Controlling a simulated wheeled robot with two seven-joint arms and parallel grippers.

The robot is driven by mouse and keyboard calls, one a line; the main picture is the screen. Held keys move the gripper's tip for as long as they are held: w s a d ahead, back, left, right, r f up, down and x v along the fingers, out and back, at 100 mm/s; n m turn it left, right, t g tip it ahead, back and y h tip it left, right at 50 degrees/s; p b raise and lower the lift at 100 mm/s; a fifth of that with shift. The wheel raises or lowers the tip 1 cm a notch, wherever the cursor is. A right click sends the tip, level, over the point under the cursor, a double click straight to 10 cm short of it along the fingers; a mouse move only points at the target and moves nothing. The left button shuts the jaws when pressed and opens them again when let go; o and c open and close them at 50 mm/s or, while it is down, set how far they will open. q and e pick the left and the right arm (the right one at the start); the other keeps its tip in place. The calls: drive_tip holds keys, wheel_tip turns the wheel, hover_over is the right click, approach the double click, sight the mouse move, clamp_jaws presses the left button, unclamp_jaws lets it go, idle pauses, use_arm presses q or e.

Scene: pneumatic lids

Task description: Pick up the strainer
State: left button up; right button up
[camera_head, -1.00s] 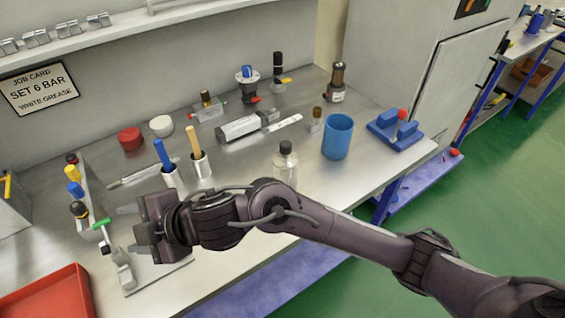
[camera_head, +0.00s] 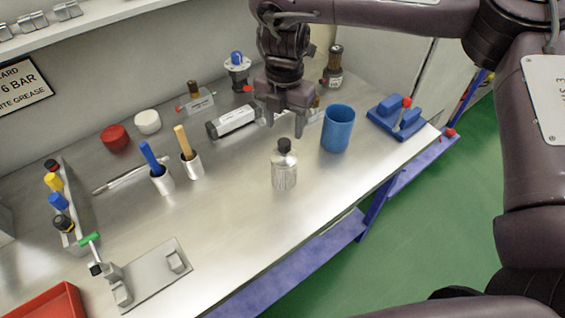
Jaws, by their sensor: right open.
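No part is labelled as the strainer, and I cannot tell for sure which one it is. A small brass-topped fitting (camera_head: 316,103) shows partly behind my right gripper's finger, left of the blue cup (camera_head: 338,130). My right gripper (camera_head: 285,122) points down over the back middle of the bench, jaws apart and nothing seen between them. It hides the middle of the back row. A grey cylinder unit (camera_head: 232,121) lies just left of it. My left gripper is not in view.
A clear bottle with a black cap (camera_head: 284,172) stands in front of the gripper. A blue block stand (camera_head: 396,118) is at right. The bench front is largely clear.

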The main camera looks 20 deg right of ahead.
sight(285, 141)
wheel_tip(285, 141, down, 3)
drive_tip(key=shift+r, duration=0.15)
drive_tip(key=f+p, duration=0.2)
drive_tip(key=f, duration=0.2)
drive_tip(key=shift+s, duration=0.2)
drive_tip(key=shift+f, duration=0.5)
clamp_jaws()
